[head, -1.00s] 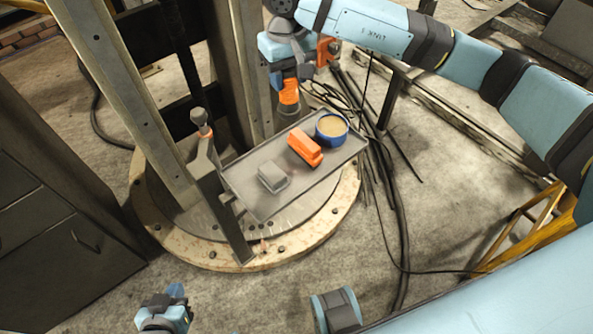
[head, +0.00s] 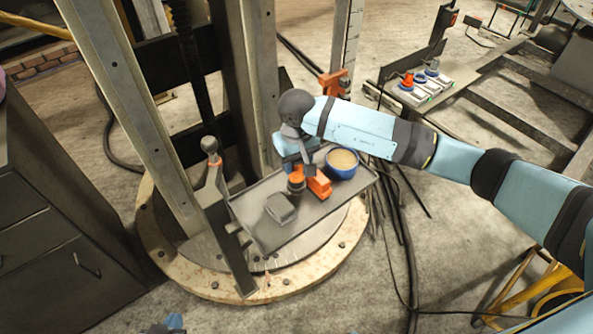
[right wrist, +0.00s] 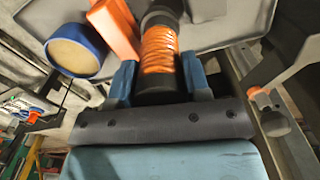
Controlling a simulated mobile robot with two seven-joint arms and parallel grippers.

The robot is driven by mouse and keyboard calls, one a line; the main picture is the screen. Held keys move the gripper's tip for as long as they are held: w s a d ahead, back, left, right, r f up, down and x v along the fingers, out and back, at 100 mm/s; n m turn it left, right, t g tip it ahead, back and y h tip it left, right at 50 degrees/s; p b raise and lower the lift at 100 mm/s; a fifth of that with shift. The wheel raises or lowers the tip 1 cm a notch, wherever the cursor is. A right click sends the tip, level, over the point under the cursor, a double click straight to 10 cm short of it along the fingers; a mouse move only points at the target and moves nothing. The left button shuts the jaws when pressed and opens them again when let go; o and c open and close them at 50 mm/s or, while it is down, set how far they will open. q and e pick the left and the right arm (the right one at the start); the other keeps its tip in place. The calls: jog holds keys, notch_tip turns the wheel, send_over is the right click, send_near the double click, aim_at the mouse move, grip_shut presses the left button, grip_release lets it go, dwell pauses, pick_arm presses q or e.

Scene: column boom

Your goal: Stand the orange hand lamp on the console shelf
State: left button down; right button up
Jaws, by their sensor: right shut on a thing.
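My right gripper (head: 297,172) is over the console shelf (head: 308,217), a grey tray with a raised rim beside the column. It is shut on the orange hand lamp (head: 296,186), a short cylinder with a ribbed orange middle and black ends. The right wrist view shows the lamp (right wrist: 158,50) between both blue fingers (right wrist: 160,78). The lamp looks about upright, close to an orange block. I cannot tell whether its base touches the shelf. Only a blue tip of my left gripper (head: 174,321) shows at the bottom edge.
On the shelf, an orange block (head: 319,184) and a blue bowl with tan contents (head: 342,164) lie beside the lamp, and a grey block (head: 280,208) sits nearer the front. A post with a knob (head: 210,146) rises at the shelf's left. Cables hang at its right.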

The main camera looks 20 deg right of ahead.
aim_at(297, 172)
jog(key=shift+f, duration=1.9)
jog(key=shift+f, duration=0.15)
jog(key=o, duration=1.1)
